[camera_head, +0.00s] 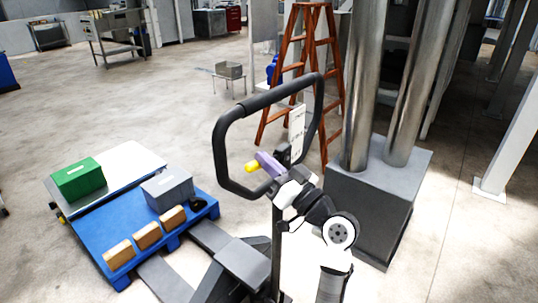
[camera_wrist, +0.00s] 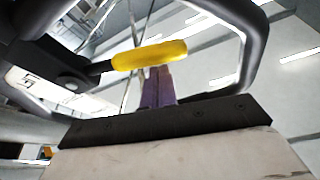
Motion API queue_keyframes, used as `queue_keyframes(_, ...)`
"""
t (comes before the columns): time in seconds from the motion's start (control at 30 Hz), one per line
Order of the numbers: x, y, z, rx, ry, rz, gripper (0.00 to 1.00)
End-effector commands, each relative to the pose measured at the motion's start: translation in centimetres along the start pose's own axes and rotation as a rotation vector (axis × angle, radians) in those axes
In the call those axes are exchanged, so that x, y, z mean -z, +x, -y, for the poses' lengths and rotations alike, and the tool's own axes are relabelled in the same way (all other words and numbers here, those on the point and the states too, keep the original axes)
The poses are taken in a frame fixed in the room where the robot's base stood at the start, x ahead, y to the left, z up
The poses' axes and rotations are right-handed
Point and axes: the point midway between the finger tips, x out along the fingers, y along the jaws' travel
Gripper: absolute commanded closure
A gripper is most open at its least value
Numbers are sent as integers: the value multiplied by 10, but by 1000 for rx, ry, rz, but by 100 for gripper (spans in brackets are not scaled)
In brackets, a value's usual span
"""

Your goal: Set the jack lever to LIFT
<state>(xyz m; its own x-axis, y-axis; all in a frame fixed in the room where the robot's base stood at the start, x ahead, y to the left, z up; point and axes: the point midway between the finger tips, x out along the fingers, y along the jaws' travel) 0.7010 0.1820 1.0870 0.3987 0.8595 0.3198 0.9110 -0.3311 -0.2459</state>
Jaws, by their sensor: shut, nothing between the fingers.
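The jack lever (camera_head: 251,167) has a yellow grip and sits inside the black loop handle (camera_head: 222,155) of the pallet jack. In the wrist view the yellow grip of the jack lever (camera_wrist: 148,54) lies across the picture on a dark stem, and the black handle (camera_wrist: 258,45) curves around it. My gripper (camera_head: 262,158) has purple fingers, which are shut and empty. In the wrist view its fingertips (camera_wrist: 158,72) are right at the yellow grip; I cannot tell whether they touch. The lever's setting cannot be read.
A white label plate (camera_head: 297,130) is on the handle. A blue pallet (camera_head: 95,245) with a green box (camera_head: 78,179), a grey box (camera_head: 167,189) and small brown blocks is at left. A grey plinth with metal columns (camera_head: 375,200) stands close at right; an orange ladder (camera_head: 300,75) is behind.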

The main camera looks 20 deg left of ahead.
Motion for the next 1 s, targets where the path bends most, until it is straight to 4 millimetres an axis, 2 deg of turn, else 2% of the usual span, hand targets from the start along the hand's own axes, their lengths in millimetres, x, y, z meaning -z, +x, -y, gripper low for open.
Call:
queue_keyframes(0.37, -4, -2, -1, 5, -14, -1, 100)
queue_keyframes(1.0, -32, -12, -2, 85, -244, 0, 100)
